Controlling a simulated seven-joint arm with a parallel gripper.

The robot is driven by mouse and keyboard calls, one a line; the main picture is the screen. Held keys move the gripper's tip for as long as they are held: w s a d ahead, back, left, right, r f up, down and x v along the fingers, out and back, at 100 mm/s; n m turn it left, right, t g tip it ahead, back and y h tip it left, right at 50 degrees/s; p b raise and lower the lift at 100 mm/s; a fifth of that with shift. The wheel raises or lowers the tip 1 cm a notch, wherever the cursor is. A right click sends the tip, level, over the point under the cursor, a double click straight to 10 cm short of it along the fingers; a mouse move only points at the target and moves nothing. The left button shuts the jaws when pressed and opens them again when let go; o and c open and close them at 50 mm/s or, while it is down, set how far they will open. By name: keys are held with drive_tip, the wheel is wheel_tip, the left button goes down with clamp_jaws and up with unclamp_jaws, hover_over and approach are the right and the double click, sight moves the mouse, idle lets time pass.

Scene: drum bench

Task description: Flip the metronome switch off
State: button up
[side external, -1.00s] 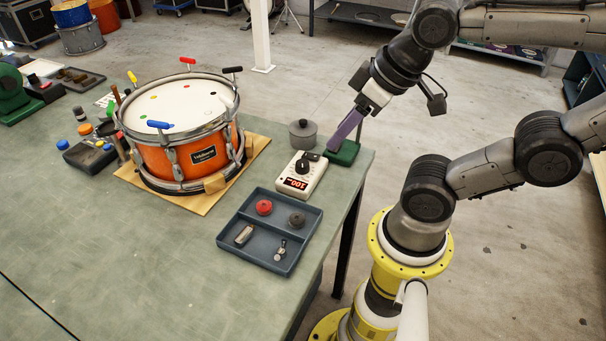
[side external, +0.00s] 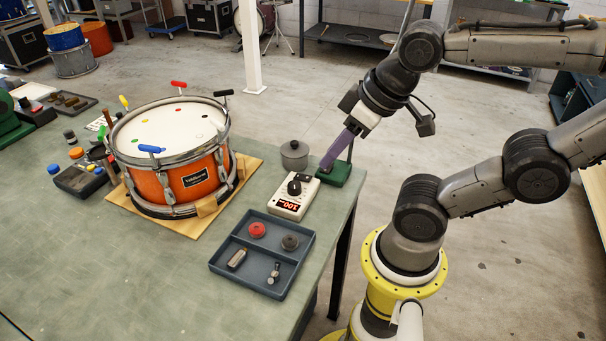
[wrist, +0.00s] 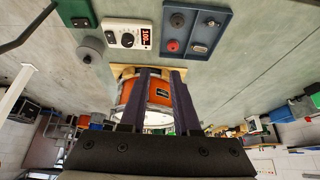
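The metronome (side external: 293,196) is a small white box on the bench, with a black knob and a lit red display. It also shows at the top of the wrist view (wrist: 128,34). A small dark part (side external: 307,180) at its far end may be the switch; its position is too small to tell. My gripper (side external: 327,165) has purple fingers pointing down, near the metronome's far end beside a green block. In the wrist view my gripper's two fingers (wrist: 163,72) stand apart with nothing between them. Any contact with the metronome cannot be told.
A grey lidded pot (side external: 294,155) stands behind the metronome, and the green block (side external: 334,176) is right of it. A blue-grey tray (side external: 217,265) with small parts lies in front. An orange drum (side external: 168,183) stands to the left on a wooden board. The bench edge is close on the right.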

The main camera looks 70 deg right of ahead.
drive_tip(key=shift+m, duration=0.3)
drive_tip(key=shift+c, duration=1.2)
drive_tip(key=shift+s+r+m, duration=0.1)
drive_tip(key=shift+m, duration=0.4)
clamp_jaws()
drive_tip(key=w+d+r+m+g, duration=0.3)
drive_tip(key=w+d+m, duration=0.2)
drive_tip(key=w+m, duration=0.45)
drive_tip(key=w+d+f+m+g, duration=0.3)
drive_tip(key=d+f+m, duration=0.3)
drive_tip(key=d, duration=0.3)
drive_tip(key=shift+w+f+m+g, duration=0.35)
drive_tip(key=shift+f+g, duration=0.15)
drive_tip(key=shift+f, duration=0.2)
